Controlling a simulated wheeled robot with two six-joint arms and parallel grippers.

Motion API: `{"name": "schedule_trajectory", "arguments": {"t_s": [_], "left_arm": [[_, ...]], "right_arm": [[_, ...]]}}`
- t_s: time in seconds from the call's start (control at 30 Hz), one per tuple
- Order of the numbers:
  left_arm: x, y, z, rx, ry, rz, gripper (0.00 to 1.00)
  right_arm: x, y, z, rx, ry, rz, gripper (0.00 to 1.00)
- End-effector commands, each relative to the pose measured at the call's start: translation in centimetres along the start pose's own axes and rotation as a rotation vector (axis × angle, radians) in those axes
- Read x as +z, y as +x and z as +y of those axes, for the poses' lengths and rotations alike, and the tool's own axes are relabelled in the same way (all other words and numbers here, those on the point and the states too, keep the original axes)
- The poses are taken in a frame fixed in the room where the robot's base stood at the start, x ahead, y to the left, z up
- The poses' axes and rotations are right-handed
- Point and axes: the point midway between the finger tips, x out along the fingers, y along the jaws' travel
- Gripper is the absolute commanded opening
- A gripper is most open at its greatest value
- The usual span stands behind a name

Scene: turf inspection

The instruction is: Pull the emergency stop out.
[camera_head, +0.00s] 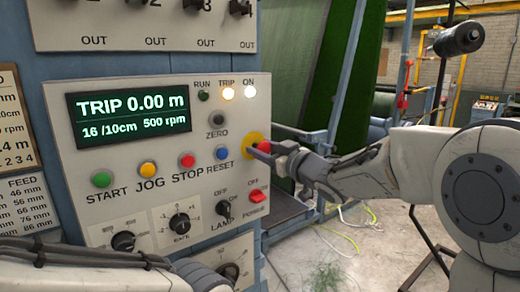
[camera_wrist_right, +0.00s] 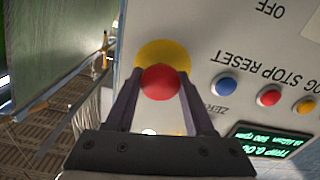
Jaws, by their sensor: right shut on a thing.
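The emergency stop is a red mushroom knob (camera_wrist_right: 160,82) on a yellow round backing (camera_wrist_right: 165,54), at the right side of the control panel. In the head view its yellow backing (camera_head: 251,139) shows behind my right gripper (camera_head: 262,149). My right gripper also shows in the right wrist view (camera_wrist_right: 158,88), its two fingers on either side of the red knob, shut on it. In the head view the red knob (camera_head: 264,146) is partly covered by the fingers. My left arm comes in at the bottom left; its gripper cannot be made out.
The panel (camera_head: 150,150) has a display (camera_head: 128,115) reading TRIP 0.00 m. Below are START, JOG, STOP and RESET (camera_head: 222,153) buttons. A lamp switch (camera_head: 224,209) and red power switch (camera_head: 257,196) sit under my right gripper. The TRIP and ON lamps are lit.

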Motion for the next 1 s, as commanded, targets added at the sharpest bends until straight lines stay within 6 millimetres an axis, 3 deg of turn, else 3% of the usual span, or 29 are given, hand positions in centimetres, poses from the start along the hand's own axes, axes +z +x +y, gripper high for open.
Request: {"name": "schedule_trajectory", "arguments": {"t_s": [0.1,0.3,0.33,0.4,0.77,1.0], "left_arm": [[0.0,0.0,0.0,0.0,0.0,0.0,0.0],[0.0,0.0,0.0,0.0,0.0,0.0,0.0],[0.0,0.0,0.0,0.0,0.0,0.0,0.0],[0.0,0.0,0.0,0.0,0.0,0.0,0.0],[0.0,0.1,0.0,0.0,0.0,0.0,0.0],[0.1,1.4,-0.1,0.0,0.001,0.0,0.0]], "right_arm": [[0.1,-0.8,0.2,-0.001,0.001,-0.001,0.0],[0.1,-0.7,0.1,-0.003,0.001,-0.002,0.0],[0.1,-0.7,0.1,-0.003,0.001,-0.002,0.65],[0.1,-0.6,0.0,-0.004,0.001,-0.001,0.84],[0.1,-0.9,-0.1,-0.005,0.0,0.0,0.84],[0.3,-4.9,0.1,-0.001,-0.002,0.001,0.84]]}}
